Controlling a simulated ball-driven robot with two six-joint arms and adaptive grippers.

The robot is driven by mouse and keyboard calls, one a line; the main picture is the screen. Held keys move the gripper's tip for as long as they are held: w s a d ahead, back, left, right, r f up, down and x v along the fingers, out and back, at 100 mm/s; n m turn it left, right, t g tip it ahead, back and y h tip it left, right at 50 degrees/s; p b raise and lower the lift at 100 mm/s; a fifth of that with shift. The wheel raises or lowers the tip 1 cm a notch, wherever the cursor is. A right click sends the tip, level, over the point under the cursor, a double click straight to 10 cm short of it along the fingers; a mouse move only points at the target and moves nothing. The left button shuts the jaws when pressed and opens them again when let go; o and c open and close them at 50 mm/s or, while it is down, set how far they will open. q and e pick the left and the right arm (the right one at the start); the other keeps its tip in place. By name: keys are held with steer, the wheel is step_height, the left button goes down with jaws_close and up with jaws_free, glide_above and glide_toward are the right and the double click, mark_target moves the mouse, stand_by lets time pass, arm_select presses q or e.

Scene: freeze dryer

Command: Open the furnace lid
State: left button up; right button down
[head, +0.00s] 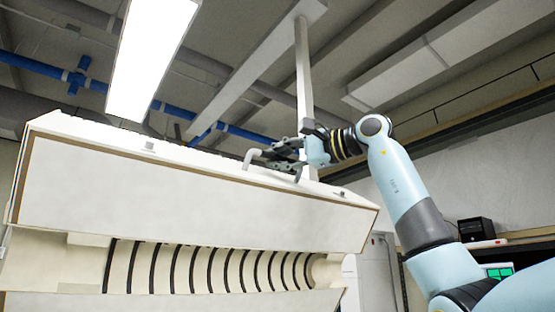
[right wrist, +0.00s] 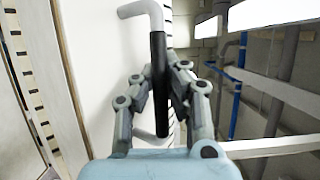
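The furnace lid (head: 200,190) is a long cream-white block, raised and tilted up. Below it the curved inner chamber (head: 205,268) with dark rings shows, above the rim of the lower body (head: 170,304). A bent metal handle (head: 252,157) stands on the lid. My right gripper (head: 284,152) is at the handle. In the right wrist view its fingers (right wrist: 160,82) close from both sides on the black grip of the handle (right wrist: 159,60). The lid's pale face (right wrist: 100,60) lies to the left there. My left gripper is not in view.
A grey vertical post (head: 304,75) hangs from the ceiling just behind my right gripper. A bright ceiling lamp (head: 150,55) and blue pipes (head: 40,68) are overhead. A shelf with a black box (head: 476,230) stands at the right, behind my right arm.

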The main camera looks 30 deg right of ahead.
steer(key=shift+s+f+b, duration=0.15)
steer(key=shift+f+b, duration=0.15)
steer(key=shift+f, duration=0.05)
steer(key=s+d+f+n+t+y+b, duration=0.1)
steer(key=s+f+b, duration=0.3)
steer(key=s+b, duration=0.3)
steer(key=shift+t+b, duration=0.3)
steer(key=shift+b, duration=0.55)
